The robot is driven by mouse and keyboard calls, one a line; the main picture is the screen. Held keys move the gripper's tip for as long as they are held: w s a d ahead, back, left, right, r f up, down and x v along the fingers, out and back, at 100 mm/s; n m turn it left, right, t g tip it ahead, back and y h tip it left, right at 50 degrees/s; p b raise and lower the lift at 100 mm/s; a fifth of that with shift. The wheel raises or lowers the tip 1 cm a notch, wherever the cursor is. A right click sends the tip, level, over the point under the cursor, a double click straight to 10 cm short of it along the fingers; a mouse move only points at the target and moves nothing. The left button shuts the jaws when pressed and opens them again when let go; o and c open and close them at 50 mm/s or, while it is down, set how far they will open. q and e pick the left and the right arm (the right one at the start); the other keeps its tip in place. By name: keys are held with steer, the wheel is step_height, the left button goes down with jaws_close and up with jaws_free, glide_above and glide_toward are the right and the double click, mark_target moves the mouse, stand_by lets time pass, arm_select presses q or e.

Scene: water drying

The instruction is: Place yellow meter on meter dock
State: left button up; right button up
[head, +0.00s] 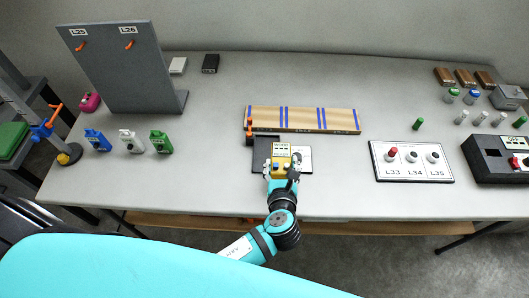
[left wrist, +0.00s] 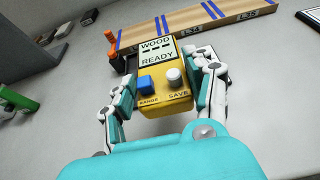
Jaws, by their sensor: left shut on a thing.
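The yellow meter (head: 281,163) is in my left gripper (head: 282,174), over the front middle of the table. In the left wrist view the meter (left wrist: 172,103) has a screen reading "WOOD" and "READY", a blue RANGE button and a grey SAVE knob. The white and teal fingers of the left gripper (left wrist: 165,95) close on its two sides. A dark base with a white panel, seemingly the meter dock (head: 261,158), lies under and around the meter, mostly hidden by it. I cannot tell whether the meter touches it. My right gripper is not in view.
A wooden board with blue stripes (head: 303,120) lies just behind. Orange-topped pegs (head: 249,130) stand at the dock's left. Blue (head: 97,140), white (head: 131,141) and green (head: 161,141) devices stand left. A white L33–L35 panel (head: 411,173) lies right. Table between is clear.

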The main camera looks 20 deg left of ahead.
arm_select(q)
steer(key=w+a, duration=0.3)
steer(key=w+a+p, duration=0.1)
steer(key=a, duration=0.1)
steer(key=shift+w+a+f, duration=0.2)
steer(key=shift+w+a, duration=0.05)
steer(key=shift+w+a+f, duration=0.1)
steer(key=shift+a, duration=0.1)
step_height(320, 180, down, 3)
steer(key=shift+f+b, duration=0.1)
steer(key=shift+b, duration=0.2)
steer(key=shift+f, duration=0.3)
steer(key=o, duration=1.5)
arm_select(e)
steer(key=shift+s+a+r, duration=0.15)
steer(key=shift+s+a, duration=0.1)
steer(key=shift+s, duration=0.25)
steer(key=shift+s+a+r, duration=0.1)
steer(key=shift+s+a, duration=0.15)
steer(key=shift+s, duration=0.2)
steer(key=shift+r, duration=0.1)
